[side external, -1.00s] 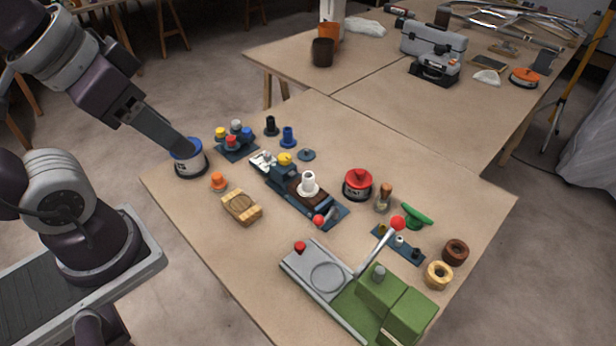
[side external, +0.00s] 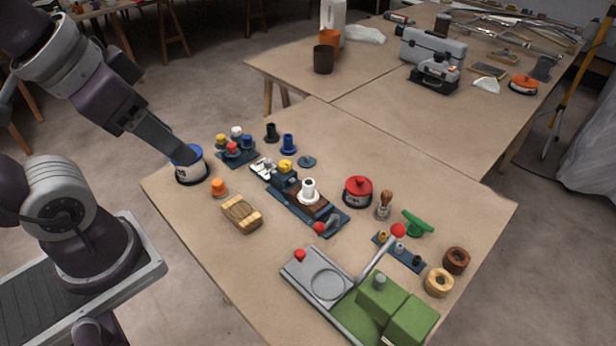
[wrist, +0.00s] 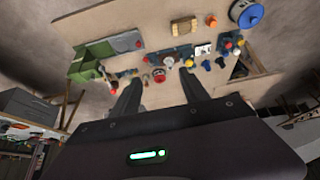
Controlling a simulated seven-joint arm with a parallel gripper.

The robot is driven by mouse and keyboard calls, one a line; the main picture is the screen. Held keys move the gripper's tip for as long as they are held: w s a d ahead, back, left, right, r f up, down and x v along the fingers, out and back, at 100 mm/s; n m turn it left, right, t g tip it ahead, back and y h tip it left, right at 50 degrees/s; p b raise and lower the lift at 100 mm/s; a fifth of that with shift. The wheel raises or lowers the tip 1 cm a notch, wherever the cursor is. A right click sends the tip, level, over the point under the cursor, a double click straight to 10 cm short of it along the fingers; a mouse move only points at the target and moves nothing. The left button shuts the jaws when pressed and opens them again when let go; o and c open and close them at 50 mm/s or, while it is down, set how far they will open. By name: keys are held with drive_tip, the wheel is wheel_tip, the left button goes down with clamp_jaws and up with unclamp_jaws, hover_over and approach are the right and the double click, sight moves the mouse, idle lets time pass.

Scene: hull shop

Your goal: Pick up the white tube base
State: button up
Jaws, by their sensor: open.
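Another small white piece (side external: 237,131) stands in the dark rack (side external: 238,156) with yellow, red and blue ones. I cannot tell which of the two is the white tube base. My gripper (side external: 186,157) is at the table's left end, in front of or above the blue-topped can (side external: 191,172) in the side view. In the wrist view its two fingers (wrist: 160,90) are spread apart with nothing between them.
Black (side external: 271,132) and blue (side external: 288,143) tube pieces stand behind the boat. An orange piece (side external: 218,187) and a wooden block (side external: 241,213) lie in front. A red-lidded pot (side external: 357,191) stands right of the boat. A grey-green model (side external: 360,300) fills the near end.

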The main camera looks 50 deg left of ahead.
drive_tip(key=w+a+f+m+g+y, duration=0.1)
drive_tip(key=w+a+f+y, duration=0.1)
drive_tip(key=w, duration=0.4)
drive_tip(key=m+g+h, duration=0.1)
drive_tip(key=m+h, duration=0.4)
drive_tip(key=m, duration=0.3)
approach(309, 183)
wheel_tip(309, 183, down, 2)
drive_tip(key=d, duration=0.1)
drive_tip(key=x, duration=0.7)
drive_tip(key=shift+w+d, duration=0.1)
drive_tip(key=shift+d, duration=0.15)
drive_tip(key=shift+r, duration=0.1)
clamp_jaws()
